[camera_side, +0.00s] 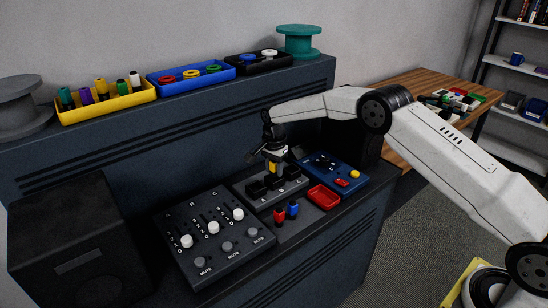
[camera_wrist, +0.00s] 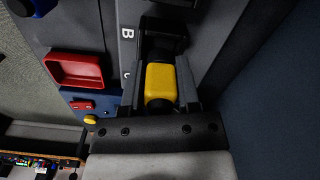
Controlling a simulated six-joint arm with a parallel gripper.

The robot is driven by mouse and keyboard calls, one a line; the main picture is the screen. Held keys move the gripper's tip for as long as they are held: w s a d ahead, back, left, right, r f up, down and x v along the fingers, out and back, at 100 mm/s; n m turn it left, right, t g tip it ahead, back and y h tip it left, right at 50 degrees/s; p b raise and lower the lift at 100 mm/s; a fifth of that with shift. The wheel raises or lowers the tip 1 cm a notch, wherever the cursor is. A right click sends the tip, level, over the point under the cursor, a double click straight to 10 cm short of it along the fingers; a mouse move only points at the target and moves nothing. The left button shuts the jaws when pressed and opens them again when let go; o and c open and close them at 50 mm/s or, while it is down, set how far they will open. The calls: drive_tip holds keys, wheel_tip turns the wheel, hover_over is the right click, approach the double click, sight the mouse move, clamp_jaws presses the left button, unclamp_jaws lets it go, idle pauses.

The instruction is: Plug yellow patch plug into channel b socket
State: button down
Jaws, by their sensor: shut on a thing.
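My gripper (camera_side: 274,157) is shut on the yellow patch plug (camera_side: 272,168). In the wrist view the plug (camera_wrist: 160,78) sits between the two dark fingers of my gripper (camera_wrist: 162,92). The grey socket box (camera_side: 250,201) carries three black sockets in a row, lettered A to C. The plug is above the middle one, the channel B socket (camera_side: 273,182). In the wrist view a black socket (camera_wrist: 163,40) beside the letter B shows just past the plug's end. I cannot tell whether plug and socket touch.
A red plug (camera_side: 279,216) and a blue plug (camera_side: 293,209) stand in front of the box. A red tray (camera_side: 323,198) and a blue panel (camera_side: 325,171) lie to the right. A slider mixer (camera_side: 205,256) lies to the left. A raised ledge (camera_side: 200,98) runs behind.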

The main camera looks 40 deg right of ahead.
drive_tip(key=shift+f, duration=0.7)
idle(0.5)
drive_tip(key=shift+c, duration=1.9)
unclamp_jaws()
drive_tip(key=o, duration=0.4)
drive_tip(key=shift+s+f, duration=0.2)
drive_tip(key=shift+f, duration=0.05)
drive_tip(key=shift+r, duration=0.1)
drive_tip(key=shift+w+r, duration=0.2)
drive_tip(key=shift+r, duration=3.5)
drive_tip(key=shift+c, duration=0.3)
